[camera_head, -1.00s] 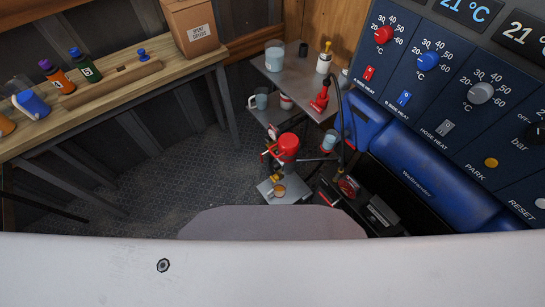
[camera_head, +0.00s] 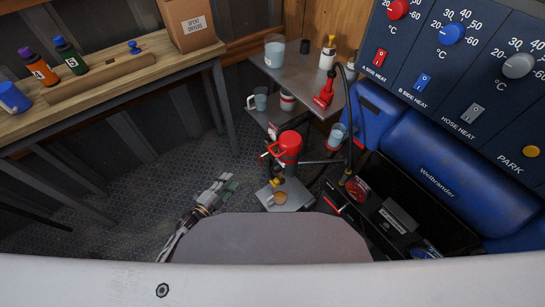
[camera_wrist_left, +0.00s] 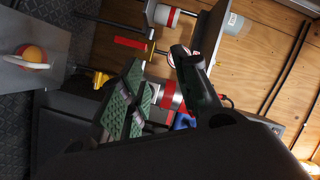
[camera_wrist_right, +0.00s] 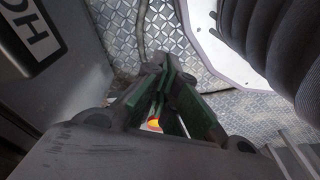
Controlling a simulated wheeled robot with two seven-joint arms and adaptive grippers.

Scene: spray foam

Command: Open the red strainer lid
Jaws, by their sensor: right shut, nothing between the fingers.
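The red strainer (camera_head: 289,147) is an upright red cylinder on a stand in the middle of the head view, with a red handle and brass fittings on its left side. Its lid looks closed; its clamp is too small to make out. My left gripper (camera_head: 226,186) is left of the strainer and nearer to me, apart from it. In the left wrist view its green-padded fingers (camera_wrist_left: 160,62) are spread and empty, with a red cylinder partly hidden behind them. My right gripper (camera_wrist_right: 157,72) shows only in its wrist view, its fingers together over patterned floor.
An orange-topped cup (camera_head: 279,198) stands on the low plate below the strainer. A metal table (camera_head: 275,72) with cups and a red tool (camera_head: 325,93) is behind. The blue machine (camera_head: 437,170) and a black hose bound the right. Floor at left is clear.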

